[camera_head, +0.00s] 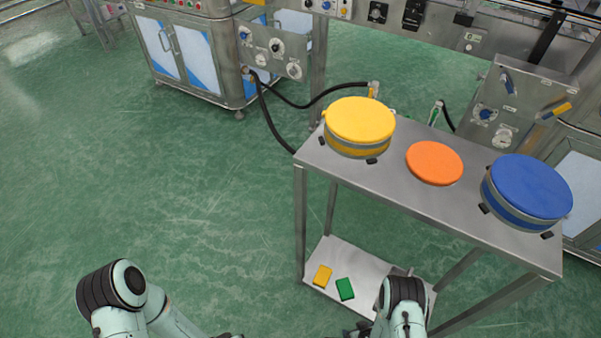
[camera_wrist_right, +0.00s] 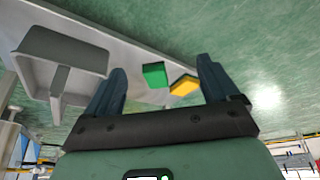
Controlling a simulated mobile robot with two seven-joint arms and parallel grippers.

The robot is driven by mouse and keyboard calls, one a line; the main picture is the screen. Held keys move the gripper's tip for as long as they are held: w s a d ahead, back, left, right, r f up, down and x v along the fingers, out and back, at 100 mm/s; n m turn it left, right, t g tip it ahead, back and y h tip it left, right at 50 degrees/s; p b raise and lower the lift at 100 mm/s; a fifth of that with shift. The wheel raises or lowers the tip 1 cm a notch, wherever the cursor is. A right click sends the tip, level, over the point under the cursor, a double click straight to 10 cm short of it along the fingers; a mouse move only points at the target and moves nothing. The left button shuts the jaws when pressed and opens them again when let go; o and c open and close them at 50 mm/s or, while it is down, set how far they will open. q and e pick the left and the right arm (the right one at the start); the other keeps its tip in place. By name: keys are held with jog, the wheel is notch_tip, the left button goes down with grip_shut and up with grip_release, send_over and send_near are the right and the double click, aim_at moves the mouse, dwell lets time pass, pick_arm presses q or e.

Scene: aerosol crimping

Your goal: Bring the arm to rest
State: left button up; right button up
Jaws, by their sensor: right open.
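My right arm (camera_head: 403,300) comes up from the bottom edge of the head view, in front of the metal table's lower shelf. My right gripper (camera_wrist_right: 162,76) is open in the right wrist view, its two dark fingers spread with nothing held between them. Beyond the fingers lie a green block (camera_wrist_right: 154,75) and a yellow block (camera_wrist_right: 184,85). My left arm (camera_head: 120,290) is bent at the lower left of the head view. Its gripper cannot be made out at the bottom edge.
The metal table (camera_head: 400,192) carries a yellow-lidded drum (camera_head: 360,120), an orange disc (camera_head: 435,163) and a blue-lidded drum (camera_head: 530,190). Its lower shelf (camera_head: 345,258) holds the yellow block (camera_head: 322,276) and green block (camera_head: 345,289). The green floor at left is clear.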

pick_arm(q)
jog(key=s+d+r+g+p, duration=0.1)
jog(key=s+d+r+p, duration=0.1)
jog(key=r+p, duration=0.5)
jog(key=s+d+r+g+h+p, duration=0.1)
jog(key=s+r+p, duration=0.2)
jog(key=r+p, duration=0.4)
jog(key=s+d+r+m+g+p, duration=0.1)
jog(key=s+d+r+p, duration=0.1)
jog(key=r+p, duration=0.6)
jog(key=shift+s+d+r+h, duration=0.3)
jog(key=shift+s+r+h, duration=0.1)
jog(key=shift+s+r, duration=0.3)
pick_arm(e)
jog(key=s+a+r+m+g+y, duration=0.1)
jog(key=s+r, duration=0.4)
jog(key=r, duration=0.8)
jog(key=s+a+r+m+g, duration=0.2)
jog(key=s+a+r+m, duration=0.1)
jog(key=r, duration=1)
jog(key=s+a+r+m+g+y, duration=0.1)
jog(key=s+a+r, duration=0.3)
jog(key=s+r, duration=0.4)
notch_tip(320, 180, up, 5)
jog(key=shift+a+r+m+g+y, duration=0.15)
jog(key=shift+m+g+y, duration=0.15)
jog(key=shift+m+g, duration=0.45)
pick_arm(q)
jog(key=shift+s, duration=0.1)
